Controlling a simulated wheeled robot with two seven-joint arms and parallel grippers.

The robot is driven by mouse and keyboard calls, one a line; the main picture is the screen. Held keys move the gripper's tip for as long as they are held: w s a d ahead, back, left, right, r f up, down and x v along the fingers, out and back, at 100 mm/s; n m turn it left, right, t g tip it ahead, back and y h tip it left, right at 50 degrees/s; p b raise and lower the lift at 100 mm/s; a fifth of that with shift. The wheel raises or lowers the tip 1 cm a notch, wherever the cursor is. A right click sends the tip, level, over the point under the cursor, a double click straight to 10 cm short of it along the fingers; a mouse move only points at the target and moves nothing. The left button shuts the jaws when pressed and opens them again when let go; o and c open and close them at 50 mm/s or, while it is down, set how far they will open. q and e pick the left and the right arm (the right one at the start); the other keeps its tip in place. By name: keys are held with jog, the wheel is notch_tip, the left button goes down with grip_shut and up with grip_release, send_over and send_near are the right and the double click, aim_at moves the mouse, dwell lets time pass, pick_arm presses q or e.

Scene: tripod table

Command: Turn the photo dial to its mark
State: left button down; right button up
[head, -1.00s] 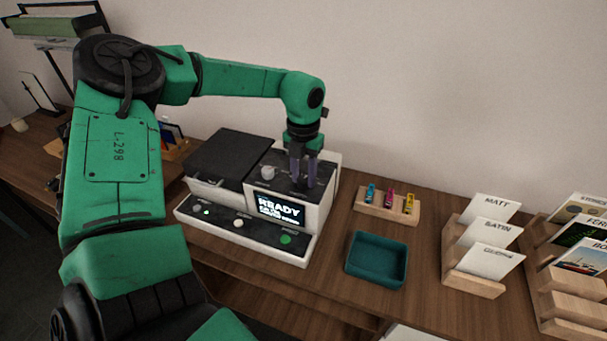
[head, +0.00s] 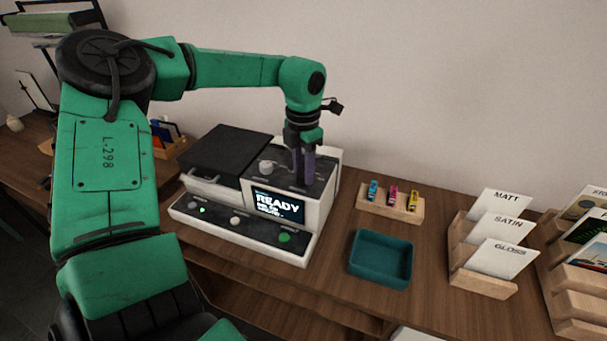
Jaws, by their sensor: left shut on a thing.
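The photo machine (head: 318,207) is a white box with a black top and a lit screen (head: 277,204) reading READY. A pale round dial (head: 266,168) shows on its top panel, left of my gripper. My left gripper (head: 303,180) points straight down at the right part of that panel, with its fingers close together. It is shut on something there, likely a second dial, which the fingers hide. I cannot make out a mark or pointer. My right gripper is out of view.
A teal tray (head: 381,284) and a wooden holder with several small coloured cartridges (head: 392,195) stand right of the machine. Wooden racks with MATT, SATIN and GLOSS cards (head: 499,260) stand further right. The machine's lid (head: 228,154) is left of my gripper.

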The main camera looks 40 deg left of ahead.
aim_at(303, 174)
pick_arm(q)
jog(key=shift+r+m+b, duration=0.1)
jog(key=shift+m+b, duration=0.25)
jog(key=shift+m, duration=0.85)
jog(key=shift+c, duration=2.4)
grip_release()
notch_tip(303, 174, up, 15)
jog(key=shift+f, duration=0.2)
